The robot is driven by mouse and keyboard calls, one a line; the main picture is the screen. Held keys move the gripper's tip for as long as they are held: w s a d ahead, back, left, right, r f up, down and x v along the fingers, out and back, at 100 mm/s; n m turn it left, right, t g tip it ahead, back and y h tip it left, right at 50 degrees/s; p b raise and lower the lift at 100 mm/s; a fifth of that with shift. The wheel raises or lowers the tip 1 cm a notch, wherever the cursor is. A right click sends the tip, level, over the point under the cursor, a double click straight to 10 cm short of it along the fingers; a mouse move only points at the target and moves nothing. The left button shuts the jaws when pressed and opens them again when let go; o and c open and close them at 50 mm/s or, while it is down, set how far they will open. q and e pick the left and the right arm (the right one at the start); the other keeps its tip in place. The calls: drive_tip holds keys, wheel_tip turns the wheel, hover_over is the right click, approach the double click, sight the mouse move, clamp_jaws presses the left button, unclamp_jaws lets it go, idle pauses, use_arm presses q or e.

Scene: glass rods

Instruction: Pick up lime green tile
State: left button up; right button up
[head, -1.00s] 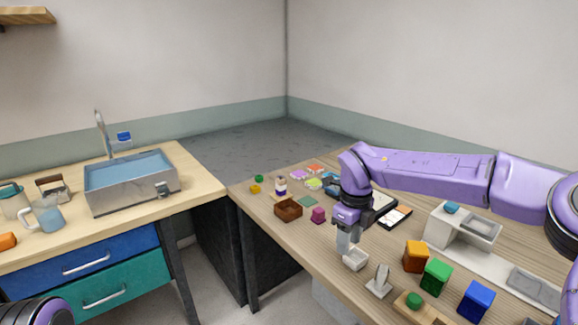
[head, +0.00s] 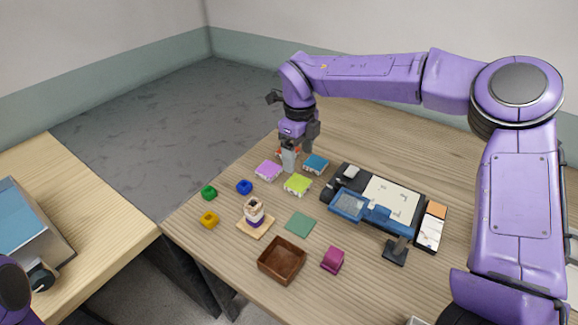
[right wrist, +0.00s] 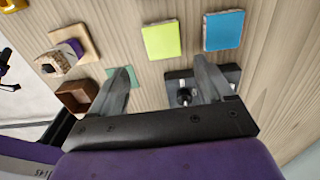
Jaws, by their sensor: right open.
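The lime green tile (head: 297,185) lies on the wooden table among other coloured tiles. In the right wrist view it is the yellow-green square (right wrist: 161,40), ahead of the fingertips and roughly between them. My right gripper (head: 290,162) points down behind the lime tile in the head view. Its fingers (right wrist: 163,68) stand apart with nothing between them. I cannot tell its exact height above the table. My left gripper is out of view.
A purple tile (head: 268,170) and a blue tile (head: 315,164) flank the lime one. A reddish tile is partly hidden behind my gripper. A brown box (head: 282,262), a green square (head: 300,224) and a blue-and-black device (head: 362,207) stand nearer.

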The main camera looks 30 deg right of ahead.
sight(296, 181)
drive_tip(key=shift+o, duration=0.3)
drive_tip(key=shift+w+f, duration=0.25)
drive_tip(key=shift+w, duration=0.45)
wheel_tip(296, 181, down, 3)
drive_tip(key=shift+r, duration=0.1)
drive_tip(key=s+f+p, duration=0.1)
drive_tip(key=s+f, duration=0.1)
drive_tip(key=s, duration=0.1)
drive_tip(key=shift+s+d+f+p, duration=0.15)
drive_tip(key=shift+f+p, duration=0.2)
drive_tip(key=shift+p, duration=0.05)
drive_tip(key=w+f, duration=0.1)
drive_tip(key=f, duration=0.1)
drive_tip(key=w+f, duration=0.2)
drive_tip(key=shift+s, duration=0.15)
drive_tip(key=shift+s+r, duration=0.2)
drive_tip(key=shift+s, duration=0.05)
drive_tip(key=c, duration=0.3)
drive_tip(key=shift+s+r, duration=0.1)
drive_tip(key=c, duration=0.9)
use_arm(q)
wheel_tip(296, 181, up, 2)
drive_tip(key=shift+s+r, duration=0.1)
use_arm(e)
drive_tip(key=shift+c, duration=0.2)
